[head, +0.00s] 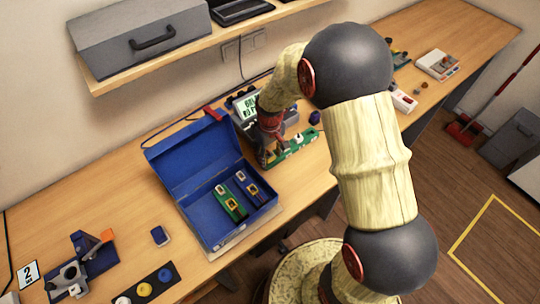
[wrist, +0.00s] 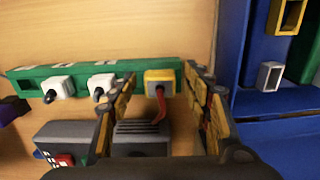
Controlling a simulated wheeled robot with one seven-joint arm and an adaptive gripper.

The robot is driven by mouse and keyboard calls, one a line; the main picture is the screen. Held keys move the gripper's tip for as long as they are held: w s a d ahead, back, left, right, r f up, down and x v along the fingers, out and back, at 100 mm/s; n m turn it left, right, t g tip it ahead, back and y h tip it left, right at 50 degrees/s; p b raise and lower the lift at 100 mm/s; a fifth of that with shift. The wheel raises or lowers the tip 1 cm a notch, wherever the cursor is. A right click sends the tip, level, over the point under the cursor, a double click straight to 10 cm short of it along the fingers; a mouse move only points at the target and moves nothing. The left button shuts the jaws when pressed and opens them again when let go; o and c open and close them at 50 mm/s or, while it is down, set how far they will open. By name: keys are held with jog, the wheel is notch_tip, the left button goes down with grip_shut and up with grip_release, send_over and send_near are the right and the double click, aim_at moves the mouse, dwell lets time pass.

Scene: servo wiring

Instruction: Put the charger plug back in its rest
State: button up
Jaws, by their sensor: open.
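In the wrist view a yellow plug (wrist: 160,77) with a red lead sits at the right end of a green rail (wrist: 135,68). My gripper (wrist: 160,84) is open, with one finger on each side of this plug; I cannot tell whether either touches it. Two white plugs (wrist: 57,87) (wrist: 101,83) sit farther left along the rail. The grey charger (wrist: 85,140) lies just below the rail in this view. In the head view the charger's lit display (head: 248,105) shows behind my gripper (head: 271,136), whose fingertips are hard to make out over the green rail (head: 296,146).
An open blue case (head: 202,222) stands directly beside the rail, holding a green piece (head: 230,203) and a blue piece (head: 249,187). Above the back of the bench is a shelf with a grey toolbox (head: 140,40).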

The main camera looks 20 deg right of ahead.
aim_at(271, 157)
notch_tip(271, 157, up, 12)
dwell(0.5)
dwell(0.5)
jog(key=s+r+m+t+b, duration=0.1)
jog(key=s+r+t+b, duration=0.1)
jog(key=s+r, duration=0.6)
jog(key=s+r+m+t+b, duration=0.1)
jog(key=s+r, duration=0.6)
jog(key=s, duration=0.7)
jog(key=m+t, duration=0.1)
jog(key=t, duration=0.1)
jog(key=shift+r+m+t+b, duration=0.3)
jog(key=shift+r+b, duration=0.05)
jog(key=shift+r, duration=0.05)
